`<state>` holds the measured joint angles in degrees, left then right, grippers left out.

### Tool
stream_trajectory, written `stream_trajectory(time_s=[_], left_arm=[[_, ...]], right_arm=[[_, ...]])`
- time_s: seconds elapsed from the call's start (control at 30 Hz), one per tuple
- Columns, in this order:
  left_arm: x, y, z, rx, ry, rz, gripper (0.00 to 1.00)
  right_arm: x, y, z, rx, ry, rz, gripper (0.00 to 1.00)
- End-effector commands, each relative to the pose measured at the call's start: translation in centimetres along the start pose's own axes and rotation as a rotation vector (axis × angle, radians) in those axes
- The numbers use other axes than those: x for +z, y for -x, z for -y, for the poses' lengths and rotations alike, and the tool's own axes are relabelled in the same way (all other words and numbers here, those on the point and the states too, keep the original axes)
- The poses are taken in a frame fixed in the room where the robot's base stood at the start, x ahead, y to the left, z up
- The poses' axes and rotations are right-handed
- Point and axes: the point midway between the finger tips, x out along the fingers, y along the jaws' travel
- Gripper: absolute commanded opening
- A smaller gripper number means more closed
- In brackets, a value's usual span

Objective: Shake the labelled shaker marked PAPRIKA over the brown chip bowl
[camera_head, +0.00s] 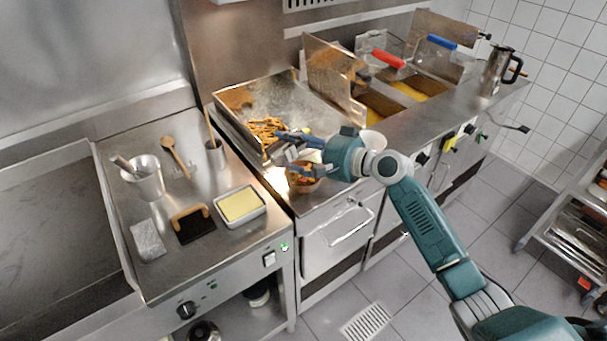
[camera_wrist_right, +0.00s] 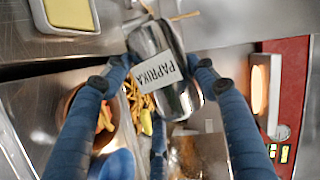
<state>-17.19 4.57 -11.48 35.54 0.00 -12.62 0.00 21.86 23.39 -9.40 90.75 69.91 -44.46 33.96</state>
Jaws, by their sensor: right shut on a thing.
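My right gripper (camera_head: 280,148) is shut on the shiny metal shaker, with my arm reaching in from the right. In the right wrist view the shaker (camera_wrist_right: 180,99) sits between the blue fingers (camera_wrist_right: 160,72), and its white label reads PAPRIKA, upside down in the picture. In the head view the shaker is small and mostly lost behind the gripper. The brown chip bowl (camera_head: 303,187) stands on the counter just below the gripper, holding chips. In the right wrist view the bowl (camera_wrist_right: 69,104) is at the left, partly hidden by a finger. My left gripper is not in view.
A metal chip tray (camera_head: 300,97) with loose fries lies behind the gripper. Fryers with a red-handled (camera_head: 388,59) and a blue-handled basket (camera_head: 441,42) stand beyond. A yellow-filled white dish (camera_head: 262,214), a metal pot (camera_head: 143,184) and a wooden spoon (camera_head: 175,155) are left.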

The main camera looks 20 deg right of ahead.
Motion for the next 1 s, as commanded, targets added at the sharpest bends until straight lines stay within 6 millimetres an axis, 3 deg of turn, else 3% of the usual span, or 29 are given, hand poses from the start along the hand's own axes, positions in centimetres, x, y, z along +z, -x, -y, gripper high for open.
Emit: stream_trajectory(time_s=[0.03,0.43,0.87,1.0], left_arm=[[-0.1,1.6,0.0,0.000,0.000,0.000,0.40],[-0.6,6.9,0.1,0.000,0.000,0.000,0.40],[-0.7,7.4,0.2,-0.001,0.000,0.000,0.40],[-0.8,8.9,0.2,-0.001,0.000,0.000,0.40]], right_arm=[[-0.4,0.4,1.2,0.017,0.045,-0.007,0.27],[-1.6,1.2,2.8,0.150,0.368,-0.062,0.27],[-1.8,1.3,2.6,0.180,0.439,-0.075,0.27],[-2.2,1.6,3.3,0.205,0.499,-0.085,0.27]])
